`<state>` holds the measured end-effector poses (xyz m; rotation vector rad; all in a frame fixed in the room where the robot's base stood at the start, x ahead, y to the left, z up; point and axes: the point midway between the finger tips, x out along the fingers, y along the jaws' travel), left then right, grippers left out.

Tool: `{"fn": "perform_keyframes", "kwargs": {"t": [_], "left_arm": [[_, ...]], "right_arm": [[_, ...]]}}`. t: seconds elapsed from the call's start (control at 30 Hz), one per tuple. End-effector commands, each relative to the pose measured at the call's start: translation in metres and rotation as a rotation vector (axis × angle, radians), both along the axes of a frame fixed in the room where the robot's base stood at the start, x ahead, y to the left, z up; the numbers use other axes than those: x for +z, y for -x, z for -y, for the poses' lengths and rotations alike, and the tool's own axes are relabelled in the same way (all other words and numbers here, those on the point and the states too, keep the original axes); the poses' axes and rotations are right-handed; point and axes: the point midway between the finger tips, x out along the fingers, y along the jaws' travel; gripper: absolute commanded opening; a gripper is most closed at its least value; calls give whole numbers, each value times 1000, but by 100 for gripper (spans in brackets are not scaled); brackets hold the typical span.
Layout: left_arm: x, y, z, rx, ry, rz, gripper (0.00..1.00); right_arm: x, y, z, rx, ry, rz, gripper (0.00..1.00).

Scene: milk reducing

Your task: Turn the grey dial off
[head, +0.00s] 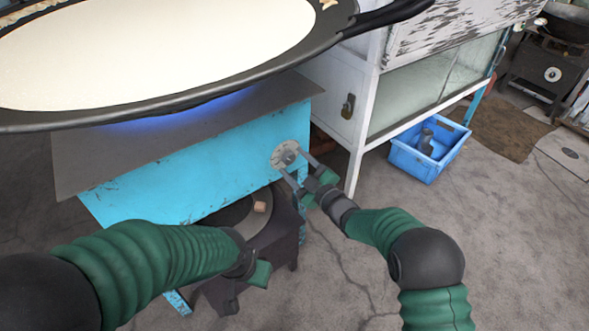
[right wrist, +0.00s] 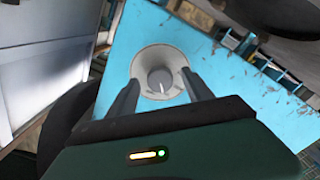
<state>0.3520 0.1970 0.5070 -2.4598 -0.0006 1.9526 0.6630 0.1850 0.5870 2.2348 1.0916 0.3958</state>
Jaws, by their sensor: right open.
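The grey dial (head: 288,154) sits on a pale round plate on the right end of the turquoise stove front (head: 200,178). In the right wrist view the dial (right wrist: 161,79) lies between the fingers, with a light mark on its lower right. My right gripper (head: 295,164) is open, its two fingers reaching to either side of the dial; I cannot tell whether they touch it. My left gripper (head: 258,272) is low in front of the stove, mostly hidden, and its fingers do not show. A blue glow (head: 170,112) shows under the pan.
A large black pan (head: 335,24) of white liquid sits above the stove. A white cabinet (head: 342,90) stands to the right, with a blue crate (head: 407,166) beside it. A dark stand (head: 285,225) is below the dial.

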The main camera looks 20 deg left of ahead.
Motion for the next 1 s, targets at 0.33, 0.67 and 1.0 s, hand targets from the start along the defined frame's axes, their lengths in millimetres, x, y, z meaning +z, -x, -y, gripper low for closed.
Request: {"fn": "perform_keyframes", "kwargs": {"t": [0.33, 0.67, 1.0], "left_arm": [[-2, 0, 0, 0, 0, 0, 36], [-2, 0, 0, 0, 0, 0, 36], [1, 0, 0, 0, 0, 0, 36]], "right_arm": [[1, -3, -4, 0, 0, 0, 56], [0, -3, -4, 1, 1, 0, 12], [1, -3, -4, 1, -9, -15, 0]]}}
